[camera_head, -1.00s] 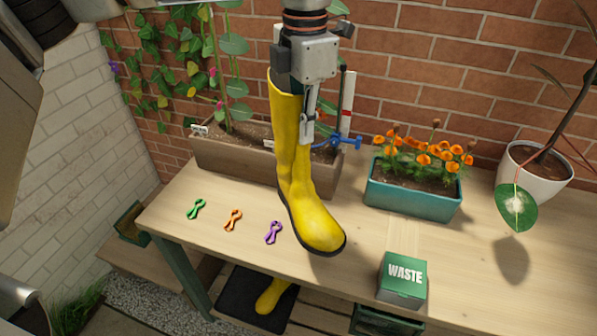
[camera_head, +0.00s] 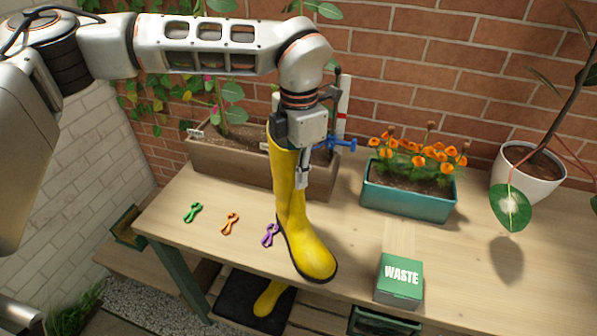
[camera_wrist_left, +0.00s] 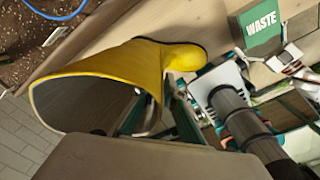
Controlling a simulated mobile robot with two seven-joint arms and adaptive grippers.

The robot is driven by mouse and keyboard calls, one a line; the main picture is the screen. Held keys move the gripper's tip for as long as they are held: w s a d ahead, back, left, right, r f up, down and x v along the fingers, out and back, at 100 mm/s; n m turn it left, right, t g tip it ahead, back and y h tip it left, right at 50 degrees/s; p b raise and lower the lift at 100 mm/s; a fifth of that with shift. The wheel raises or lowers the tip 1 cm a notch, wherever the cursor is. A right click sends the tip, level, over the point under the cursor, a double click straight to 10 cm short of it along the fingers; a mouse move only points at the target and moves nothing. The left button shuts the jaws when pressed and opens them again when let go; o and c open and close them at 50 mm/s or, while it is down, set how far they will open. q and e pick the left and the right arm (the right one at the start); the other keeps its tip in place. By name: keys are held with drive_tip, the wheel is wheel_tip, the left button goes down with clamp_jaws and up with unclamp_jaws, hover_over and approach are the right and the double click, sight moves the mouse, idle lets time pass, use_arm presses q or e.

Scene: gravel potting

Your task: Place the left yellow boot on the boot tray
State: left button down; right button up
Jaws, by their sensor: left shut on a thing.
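My left gripper (camera_head: 301,180) is shut on the shaft of a tall yellow boot (camera_head: 290,205) and holds it upright, toe toward the front right. In the head view its sole covers part of the table's front edge. In the left wrist view the boot (camera_wrist_left: 125,68) lies across the picture with its open top at left. A black boot tray (camera_head: 232,295) lies low under the table front, and another yellow boot (camera_head: 268,298) shows there, its upper part hidden by the table. My right gripper cannot be made out.
The wooden table (camera_head: 185,205) holds green (camera_head: 193,212), orange (camera_head: 230,222) and purple (camera_head: 270,235) clip-like tools, a wooden planter (camera_head: 230,165), a teal flower box (camera_head: 408,200), a white plant pot (camera_head: 525,175) and a green WASTE box (camera_head: 400,280). A brick wall stands behind.

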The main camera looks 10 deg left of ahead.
use_arm(q)
drive_tip(key=shift+r, duration=0.1)
drive_tip(key=c, duration=2.1)
unclamp_jaws()
drive_tip(key=shift+c, duration=0.2)
